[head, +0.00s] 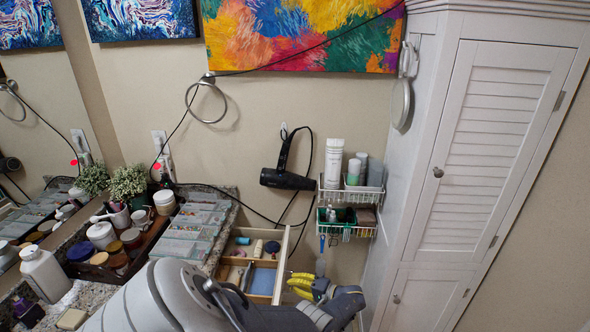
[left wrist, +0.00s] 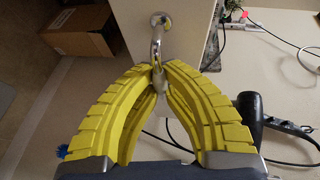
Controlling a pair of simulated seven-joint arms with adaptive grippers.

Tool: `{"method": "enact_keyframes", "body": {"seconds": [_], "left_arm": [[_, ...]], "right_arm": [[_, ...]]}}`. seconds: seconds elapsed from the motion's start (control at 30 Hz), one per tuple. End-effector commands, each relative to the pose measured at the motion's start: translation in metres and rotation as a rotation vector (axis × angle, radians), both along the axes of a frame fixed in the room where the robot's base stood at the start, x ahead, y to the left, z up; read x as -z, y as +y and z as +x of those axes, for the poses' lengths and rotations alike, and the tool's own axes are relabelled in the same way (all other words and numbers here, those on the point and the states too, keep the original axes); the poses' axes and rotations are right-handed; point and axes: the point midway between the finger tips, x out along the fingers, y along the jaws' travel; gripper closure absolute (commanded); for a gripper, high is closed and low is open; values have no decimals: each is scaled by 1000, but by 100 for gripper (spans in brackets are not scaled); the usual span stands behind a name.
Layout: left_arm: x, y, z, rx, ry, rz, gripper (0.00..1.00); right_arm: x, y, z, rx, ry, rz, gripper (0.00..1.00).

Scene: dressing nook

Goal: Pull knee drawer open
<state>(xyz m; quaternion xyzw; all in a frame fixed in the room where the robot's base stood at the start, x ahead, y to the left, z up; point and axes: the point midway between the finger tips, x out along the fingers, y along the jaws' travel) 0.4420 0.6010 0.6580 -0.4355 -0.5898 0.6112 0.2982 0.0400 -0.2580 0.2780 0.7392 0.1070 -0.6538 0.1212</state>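The knee drawer (head: 283,262) is pulled open beside the counter, and its compartments hold small items. Its pale front panel (left wrist: 198,42) shows in the left wrist view, with a curved metal handle (left wrist: 155,42). My left gripper (head: 290,280) has yellow ribbed fingers and is at the outer side of the drawer front. In the left wrist view my left gripper (left wrist: 158,72) has its fingertips closed together around the lower end of the handle. The handle is hidden in the head view. My right gripper is in neither view.
A counter with jars, a plant (head: 127,184) and clear organizer boxes (head: 190,230) is left of the drawer. A hair dryer (head: 287,180) and a wire rack (head: 350,195) hang on the wall behind. A white louvered cabinet (head: 470,150) stands at right.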

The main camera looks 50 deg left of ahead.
Motion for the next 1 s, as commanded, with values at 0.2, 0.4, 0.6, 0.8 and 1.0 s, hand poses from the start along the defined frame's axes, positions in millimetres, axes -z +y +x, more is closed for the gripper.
{"method": "enact_keyframes", "body": {"seconds": [0.2, 0.4, 0.6, 0.8, 1.0], "left_arm": [[-1, 1, 1, -2, -4, 1, 100], [-1, 1, 1, -1, -4, 1, 89], [-1, 1, 0, -1, -2, 1, 68], [0, 0, 0, -1, -1, 0, 68], [-2, -10, 6, 0, -1, 0, 68]], "right_arm": [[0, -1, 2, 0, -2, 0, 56], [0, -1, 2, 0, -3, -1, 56], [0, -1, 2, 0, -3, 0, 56], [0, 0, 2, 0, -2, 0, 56], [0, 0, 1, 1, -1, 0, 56]]}}
